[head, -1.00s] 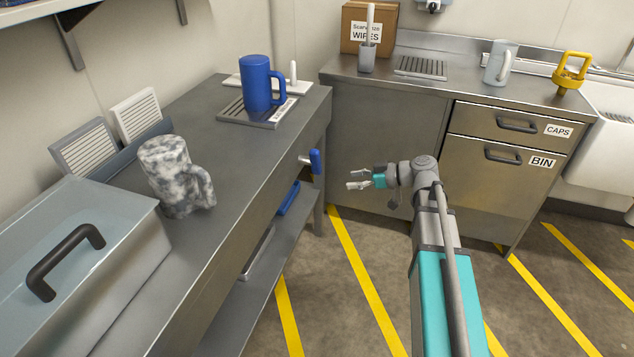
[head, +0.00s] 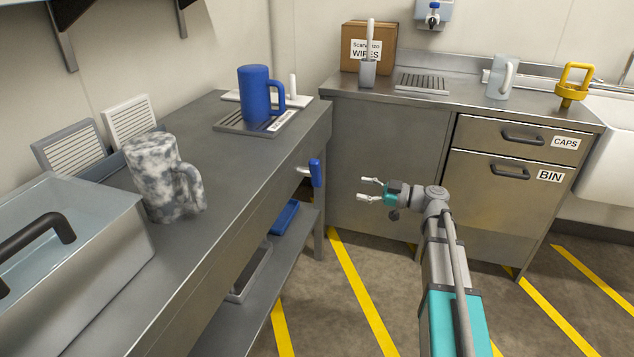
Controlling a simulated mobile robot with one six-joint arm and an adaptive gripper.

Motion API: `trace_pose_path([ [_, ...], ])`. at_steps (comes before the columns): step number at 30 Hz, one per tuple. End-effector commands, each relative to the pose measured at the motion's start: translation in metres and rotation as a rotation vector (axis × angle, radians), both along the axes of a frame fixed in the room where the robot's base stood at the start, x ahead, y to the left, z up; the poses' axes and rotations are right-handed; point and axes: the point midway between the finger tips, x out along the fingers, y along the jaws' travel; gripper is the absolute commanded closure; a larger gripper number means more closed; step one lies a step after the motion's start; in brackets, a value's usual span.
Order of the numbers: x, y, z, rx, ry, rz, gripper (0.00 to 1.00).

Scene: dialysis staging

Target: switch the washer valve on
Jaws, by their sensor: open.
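A valve with a blue lever handle (head: 316,172) sticks out from the side of the steel table at the left, near its far corner. Its lever hangs about upright on a short metal stem. No label on it can be read. My gripper (head: 362,189) is open and empty. In the picture it is to the right of the valve and slightly lower, with its fingers pointing left towards the valve and a gap between them.
A lower shelf has a blue tray (head: 284,218). A drawer cabinet (head: 390,150) stands behind my gripper. Striped floor is open between.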

Motion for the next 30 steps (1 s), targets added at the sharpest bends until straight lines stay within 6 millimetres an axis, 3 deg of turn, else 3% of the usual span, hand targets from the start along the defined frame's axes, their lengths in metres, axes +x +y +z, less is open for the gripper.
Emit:
trace_pose_path([
  [11,0.005,0.015,0.0,0.0,0.001,0.002,0.31],
  [30,0.032,0.098,0.0,0.0,0.001,0.003,0.31],
])
